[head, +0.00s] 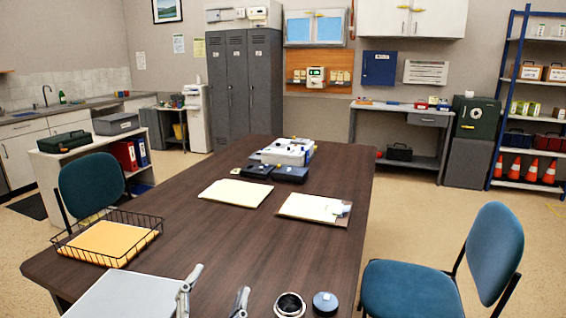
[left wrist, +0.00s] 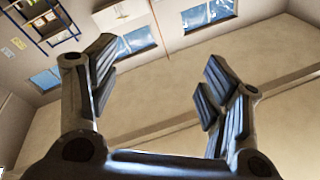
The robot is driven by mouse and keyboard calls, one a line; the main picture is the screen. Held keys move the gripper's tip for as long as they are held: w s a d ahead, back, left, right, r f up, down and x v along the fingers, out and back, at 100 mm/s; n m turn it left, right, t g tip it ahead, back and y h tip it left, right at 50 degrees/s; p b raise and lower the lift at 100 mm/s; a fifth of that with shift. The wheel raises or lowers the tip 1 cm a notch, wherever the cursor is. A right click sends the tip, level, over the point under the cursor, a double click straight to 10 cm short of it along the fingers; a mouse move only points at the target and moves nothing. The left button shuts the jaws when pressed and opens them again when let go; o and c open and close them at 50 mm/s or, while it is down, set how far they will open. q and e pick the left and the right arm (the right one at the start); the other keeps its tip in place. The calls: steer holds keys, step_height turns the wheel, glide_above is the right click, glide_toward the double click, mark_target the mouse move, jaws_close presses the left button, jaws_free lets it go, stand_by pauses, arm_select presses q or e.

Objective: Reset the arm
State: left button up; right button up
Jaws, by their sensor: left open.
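My left gripper (head: 212,286) shows at the bottom edge of the head view, over the near end of the dark wooden table. Its two grey fingers point up and stand apart. In the left wrist view the same gripper (left wrist: 163,75) is open, with nothing between its dark ribbed finger pads. My right arm and gripper are not in view.
The table (head: 250,220) holds a wire basket (head: 140,238) with yellow paper, folders (head: 235,193), a clipboard (head: 314,208) and dark boxes (head: 290,174). An open round container (head: 290,305) and a round lid (head: 325,303) are near the gripper. Blue chairs (head: 410,290) flank the table.

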arm_select(q)
steer(key=s+a+f+n+g+y, duration=0.2)
steer(key=s+a+f+n+g, duration=0.15)
steer(key=f, duration=0.55)
steer(key=s+a+f+n+g+y, duration=0.25)
steer(key=s+a+f+g, duration=0.2)
steer(key=f, duration=0.55)
steer(key=s+f+g, duration=0.4)
steer(key=s+f, duration=0.1)
steer(key=s, duration=0.3)
steer(key=s+f+g, duration=0.4)
steer(key=s+g, duration=0.1)
steer(key=s, duration=0.4)
step_height(320, 180, down, 26)
steer(key=s+a+f+g, duration=0.1)
steer(key=s+f, duration=0.7)
steer(key=s+a+f+g, duration=0.1)
steer(key=s+a+f, duration=0.1)
steer(key=s+f, duration=0.6)
steer(key=shift+s+a+f+h, duration=0.25)
steer(key=shift+s+a+h, duration=0.1)
steer(key=shift+s, duration=0.45)
